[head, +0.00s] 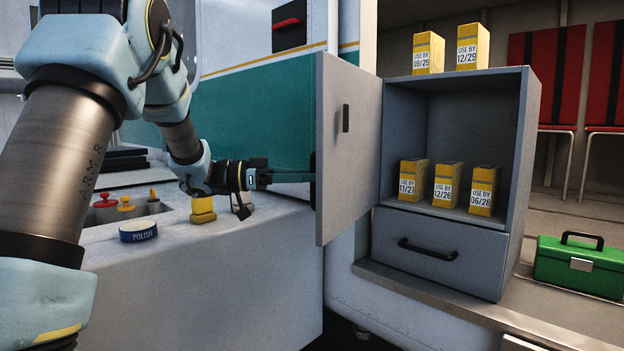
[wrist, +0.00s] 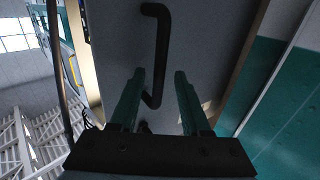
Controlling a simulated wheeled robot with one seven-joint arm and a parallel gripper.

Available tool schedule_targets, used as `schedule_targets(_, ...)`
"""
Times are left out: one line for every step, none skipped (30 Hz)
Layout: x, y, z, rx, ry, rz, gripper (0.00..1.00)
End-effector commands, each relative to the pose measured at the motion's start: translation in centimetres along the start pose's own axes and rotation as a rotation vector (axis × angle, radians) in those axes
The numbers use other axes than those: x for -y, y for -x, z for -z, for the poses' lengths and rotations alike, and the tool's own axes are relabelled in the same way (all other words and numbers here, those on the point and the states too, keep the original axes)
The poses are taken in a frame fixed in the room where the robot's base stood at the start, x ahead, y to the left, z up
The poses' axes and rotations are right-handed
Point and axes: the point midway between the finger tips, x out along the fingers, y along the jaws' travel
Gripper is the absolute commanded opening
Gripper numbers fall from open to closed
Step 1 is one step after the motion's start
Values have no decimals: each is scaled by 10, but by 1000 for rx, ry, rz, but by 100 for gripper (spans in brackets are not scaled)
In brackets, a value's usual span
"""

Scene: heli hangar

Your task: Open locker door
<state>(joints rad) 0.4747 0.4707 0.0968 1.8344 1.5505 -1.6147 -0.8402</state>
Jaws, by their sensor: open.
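The grey locker (head: 530,150) stands at the right in the head view with its door (head: 362,150) swung wide open to the left. The door's inner face, with a small dark latch, faces the head camera. My gripper (head: 305,177) is on the outer side of the door, its fingers pointing at it. In the wrist view my gripper (wrist: 159,75) is open and empty in front of the door's outer face (wrist: 205,50). The black bar handle (wrist: 163,45) lies beyond the fingertips, its lower end showing between the fingers. I cannot tell whether they touch.
Yellow boxes (head: 442,183) stand inside and on top of the locker, above a closed drawer (head: 440,245). A green case (head: 580,265) lies at the right. A polish tin (head: 138,232) and a yellow-capped item (head: 202,210) are on the white counter (head: 230,280) below my arm.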

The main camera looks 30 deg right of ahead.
Motion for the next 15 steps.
schedule_targets(1, 10, -4, 1, -2, 5, 47)
schedule_targets(1, 16, -4, 1, -2, 5, 47)
schedule_targets(1, 24, -4, 0, -2, 5, 47)
schedule_targets(1, 31, -4, 1, -2, 6, 47)
schedule_targets(1, 37, -4, 1, -2, 6, 47)
schedule_targets(1, 45, -4, 1, -2, 6, 47)
schedule_targets(1, 51, -4, 1, -2, 6, 47)
schedule_targets(1, 57, -4, 1, -1, 6, 47)
schedule_targets(1, 64, -4, 2, -1, 5, 47)
schedule_targets(0, 68, -4, 2, -1, 4, 47)
schedule_targets(0, 73, -3, 1, -1, 4, 47)
schedule_targets(1, 78, -3, 1, -1, 4, 47)
schedule_targets(1, 82, -3, 1, -1, 4, 47)
schedule_targets(0, 85, -3, 1, 0, 3, 47)
schedule_targets(0, 88, -2, 1, 0, 3, 47)
